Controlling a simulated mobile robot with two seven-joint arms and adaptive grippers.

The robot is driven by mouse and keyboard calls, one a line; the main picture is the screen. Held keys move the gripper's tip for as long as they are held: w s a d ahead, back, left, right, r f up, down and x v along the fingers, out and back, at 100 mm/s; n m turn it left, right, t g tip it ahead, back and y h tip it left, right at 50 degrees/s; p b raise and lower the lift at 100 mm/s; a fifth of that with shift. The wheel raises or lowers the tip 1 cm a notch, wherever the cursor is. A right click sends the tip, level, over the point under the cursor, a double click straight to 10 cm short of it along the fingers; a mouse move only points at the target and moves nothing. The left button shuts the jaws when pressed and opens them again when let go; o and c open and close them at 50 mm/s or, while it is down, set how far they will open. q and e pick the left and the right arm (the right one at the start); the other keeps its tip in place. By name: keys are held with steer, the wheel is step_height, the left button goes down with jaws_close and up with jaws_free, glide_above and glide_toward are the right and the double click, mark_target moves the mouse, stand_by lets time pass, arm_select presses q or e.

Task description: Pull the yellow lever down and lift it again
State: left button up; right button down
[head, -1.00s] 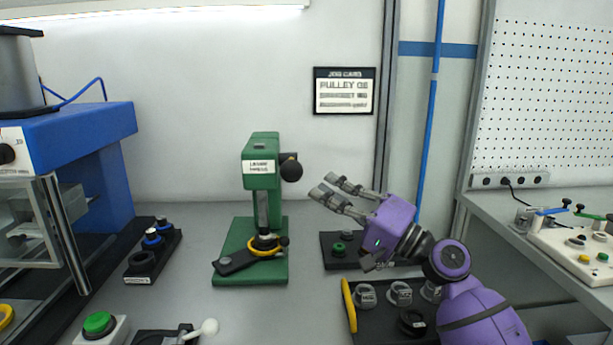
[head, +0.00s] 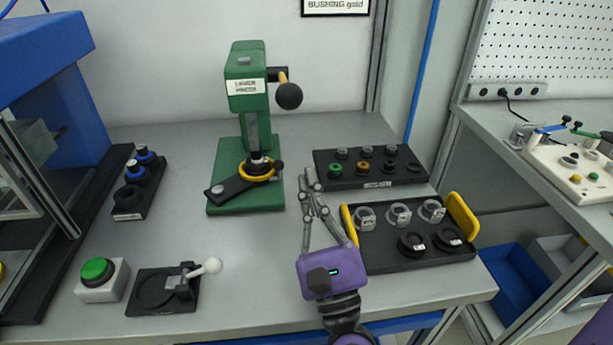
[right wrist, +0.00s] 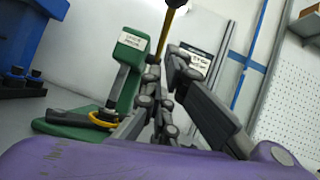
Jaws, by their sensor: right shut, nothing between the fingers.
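The yellow lever (head: 283,76) is a short yellow rod with a black ball knob (head: 289,96), on the right side of the green press (head: 246,100). In the right wrist view the lever (right wrist: 164,38) stands at the top centre, beyond my fingers. My right gripper (head: 309,176) is shut and empty, low in front of and to the right of the press, apart from the lever. In the right wrist view its fingers (right wrist: 163,75) partly cover the press. My left gripper is not in view.
A black tray (head: 402,245) with yellow handles and grey and black parts lies right of my gripper. A smaller black tray (head: 340,180) is behind it. A green button (head: 98,270) and a white-knobbed fixture (head: 165,290) stand front left. The bench between them is clear.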

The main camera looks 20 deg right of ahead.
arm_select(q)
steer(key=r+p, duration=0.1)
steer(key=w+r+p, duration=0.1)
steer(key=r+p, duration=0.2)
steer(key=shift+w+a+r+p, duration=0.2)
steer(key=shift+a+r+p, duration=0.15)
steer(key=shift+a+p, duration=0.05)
arm_select(e)
steer(key=w+r, duration=0.7)
steer(key=shift+r, duration=0.25)
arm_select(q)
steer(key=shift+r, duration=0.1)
arm_select(e)
steer(key=shift+w, duration=0.1)
